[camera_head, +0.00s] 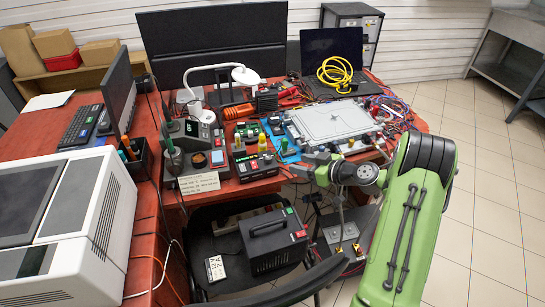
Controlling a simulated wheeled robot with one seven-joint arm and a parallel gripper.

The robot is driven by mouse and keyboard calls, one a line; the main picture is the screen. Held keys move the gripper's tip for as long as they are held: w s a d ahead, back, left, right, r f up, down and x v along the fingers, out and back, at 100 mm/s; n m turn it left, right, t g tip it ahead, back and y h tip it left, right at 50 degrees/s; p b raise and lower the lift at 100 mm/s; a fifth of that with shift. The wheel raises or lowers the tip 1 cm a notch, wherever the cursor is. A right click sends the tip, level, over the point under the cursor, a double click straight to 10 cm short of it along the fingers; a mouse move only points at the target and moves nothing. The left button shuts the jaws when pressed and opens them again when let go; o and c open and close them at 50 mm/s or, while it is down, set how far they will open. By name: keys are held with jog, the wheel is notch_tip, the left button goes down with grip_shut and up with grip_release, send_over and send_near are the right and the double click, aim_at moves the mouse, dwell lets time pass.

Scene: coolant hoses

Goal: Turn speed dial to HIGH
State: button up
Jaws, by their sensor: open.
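I cannot clearly make out a speed dial or its setting; its parts would be very small in this view. A black and red instrument box (256,167) with a small display and coloured posts sits at the table's front edge. A black box with a handle (273,239) and small coloured marks on its side sits lower, on the black chair. My gripper (304,166) is open, just right of the instrument box and in front of the silver plate unit (334,123). I see no object between its fingers, and its contact with anything is unclear.
The red table (285,178) is crowded with tools and cables. A black chair (215,268) blocks the front. Tiled floor (490,200) is free at the right.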

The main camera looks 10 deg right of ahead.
aim_at(269, 157)
jog(key=b+x, duration=0.1)
jog(key=x, duration=1.2)
jog(key=shift+w+a+f, duration=0.1)
jog(key=shift+w+f, duration=0.1)
jog(key=shift+w, duration=0.05)
jog(key=shift+c, duration=0.3)
grip_shut()
